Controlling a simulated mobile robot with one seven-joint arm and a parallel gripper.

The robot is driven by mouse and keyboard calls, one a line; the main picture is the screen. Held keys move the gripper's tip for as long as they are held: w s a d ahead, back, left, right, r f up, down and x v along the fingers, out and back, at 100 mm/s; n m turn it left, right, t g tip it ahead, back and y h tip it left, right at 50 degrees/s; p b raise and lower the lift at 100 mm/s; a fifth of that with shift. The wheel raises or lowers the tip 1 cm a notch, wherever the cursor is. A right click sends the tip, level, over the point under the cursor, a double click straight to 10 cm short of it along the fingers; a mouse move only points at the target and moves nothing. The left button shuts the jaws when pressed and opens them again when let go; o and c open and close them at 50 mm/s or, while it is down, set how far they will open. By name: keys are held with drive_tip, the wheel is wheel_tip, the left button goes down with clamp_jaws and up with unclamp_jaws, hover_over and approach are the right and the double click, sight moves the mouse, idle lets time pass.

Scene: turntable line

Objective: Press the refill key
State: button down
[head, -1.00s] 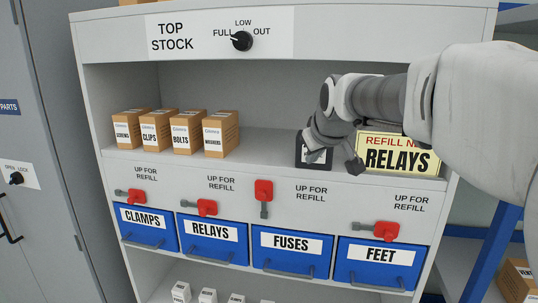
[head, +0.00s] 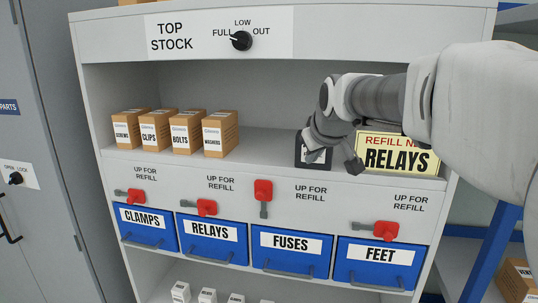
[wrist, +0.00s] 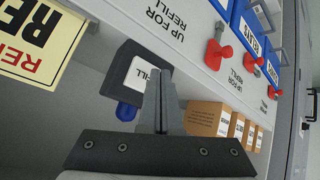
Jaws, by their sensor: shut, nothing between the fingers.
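A dark box (head: 301,150) with a white label stands on the upper shelf, partly hidden by my gripper (head: 326,146) in the head view. In the wrist view the box (wrist: 123,65) shows a label reading REFILL, partly covered by the fingers, and a blue rounded part (wrist: 126,111) on one side, which looks like the key. My gripper (wrist: 160,82) is shut and empty, its fingertips over the box's label in that view. I cannot tell whether they touch the box. A yellow sign (head: 398,154) reading REFILL and RELAYS stands right of the box.
Several small cartons (head: 187,133) stand on the shelf's left. Below are blue bins, including the RELAYS bin (head: 212,254). The red lever above FUSES (head: 263,190) stands upright; the others, such as above RELAYS (head: 206,207), lie sideways. A TOP STOCK dial (head: 242,41) is above.

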drive_tip(key=shift+w, duration=0.1)
idle(0.5)
drive_tip(key=shift+w+d, duration=0.15)
drive_tip(key=shift+w, duration=0.2)
drive_tip(key=shift+s, duration=0.45)
drive_tip(key=s+a+b, duration=0.2)
drive_tip(key=s, duration=0.3)
drive_tip(key=shift+s+b, duration=0.35)
idle(0.4)
